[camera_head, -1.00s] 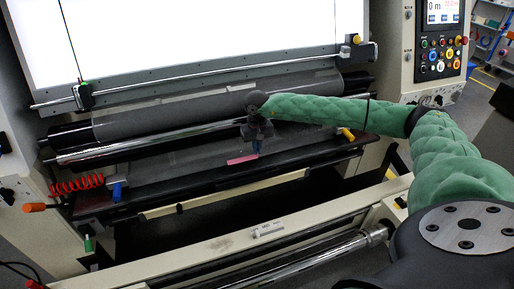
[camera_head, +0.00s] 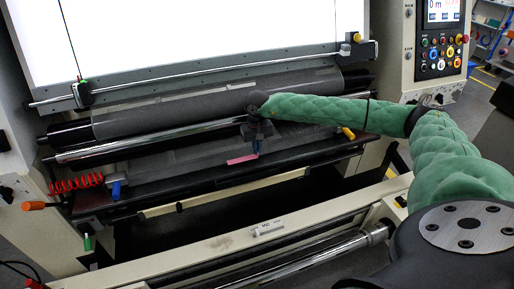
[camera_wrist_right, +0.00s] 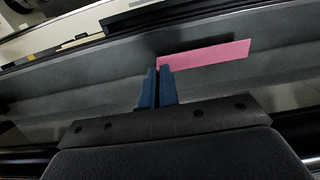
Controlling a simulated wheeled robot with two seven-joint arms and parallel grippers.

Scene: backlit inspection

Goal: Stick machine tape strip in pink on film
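The pink tape strip (camera_head: 242,159) lies over the dark film (camera_head: 190,160) below the chrome roller. In the right wrist view the strip (camera_wrist_right: 205,55) reaches out to the right from the fingertips, with its left end at them. My right gripper (camera_head: 258,150) points down at the right end of the strip in the head view. Its blue fingers (camera_wrist_right: 158,75) are close together with the strip's end at their tips. I cannot tell whether the strip touches the film along its length. My left gripper is not in view.
A bright white light panel (camera_head: 200,35) stands behind the rollers. A chrome roller (camera_head: 160,140) crosses above the film. A red coiled hose (camera_head: 78,184) and blue handle (camera_head: 116,190) are at left. A control panel (camera_head: 440,45) is at right.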

